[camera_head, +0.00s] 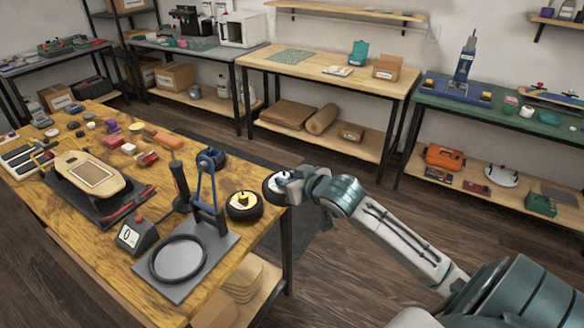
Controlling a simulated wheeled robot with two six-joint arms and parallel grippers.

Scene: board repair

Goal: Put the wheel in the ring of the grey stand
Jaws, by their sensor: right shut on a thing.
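The grey stand (208,246) lies at the front right corner of the wooden table, with a round dark ring (153,262) on its plate. A blue upright tool (207,186) rises at the stand's back edge. The gripper hides part of this wheel. It is behind and to the right of the ring, apart from it. My left gripper is not in view.
A dark handled tool (180,180) stands behind the stand. Open floor (370,240) lies to the right.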

